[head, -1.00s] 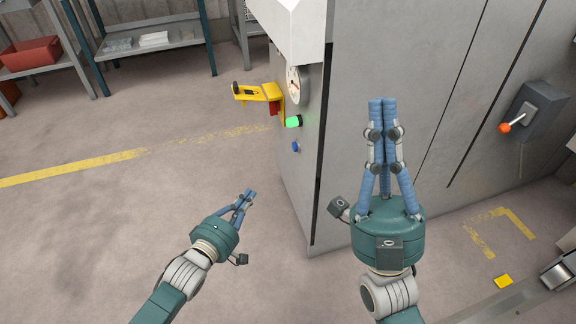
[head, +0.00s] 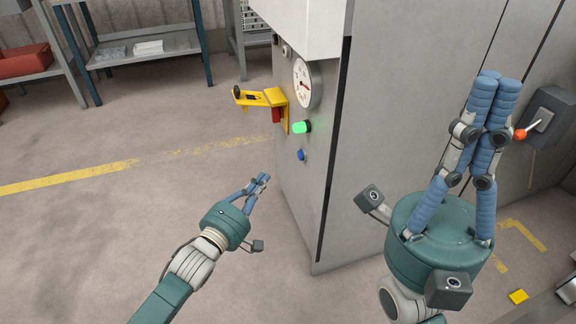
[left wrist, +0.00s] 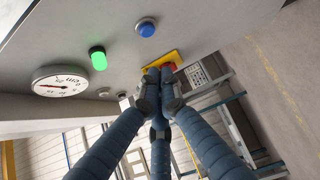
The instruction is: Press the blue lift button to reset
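The blue button (head: 301,155) sits on the narrow side face of the grey machine, below a lit green lamp (head: 302,127). In the left wrist view the blue button (left wrist: 146,28) is at the top, clear of my fingers. My left gripper (head: 263,178) has its fingers together and empty, to the lower left of the button and apart from it. It also shows shut in the left wrist view (left wrist: 160,75). My right gripper (head: 496,78) is shut and empty, in front of the machine's broad face near the lever's orange knob (head: 520,134); contact with the knob cannot be told.
A round dial (head: 307,83) and a yellow bracket (head: 262,97) with a red part sit above the button; the bracket juts left. The lever box (head: 550,115) is at the right. Shelves (head: 150,50) stand at the back left. The floor left of the machine is clear.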

